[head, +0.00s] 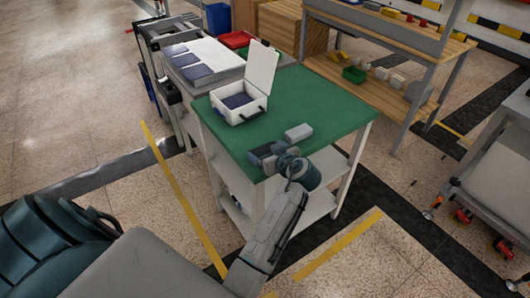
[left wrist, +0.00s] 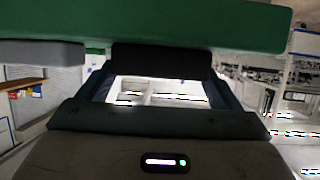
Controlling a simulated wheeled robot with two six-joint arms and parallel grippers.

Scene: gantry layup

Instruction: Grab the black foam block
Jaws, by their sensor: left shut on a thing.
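My left gripper (head: 264,155) is at the near edge of the green-topped table (head: 325,98). In the left wrist view, the black foam block (left wrist: 160,60) spans between the two fingers, and the gripper is shut on it. The green surface lies right against it at the top of that view. In the head view the block is mostly hidden by the gripper, and I cannot tell whether it still touches the table. My right gripper is not in view.
A light grey block (head: 298,132) lies just right of the gripper. An open white case (head: 242,110) with a dark insert stands behind it. The table's right part is clear.

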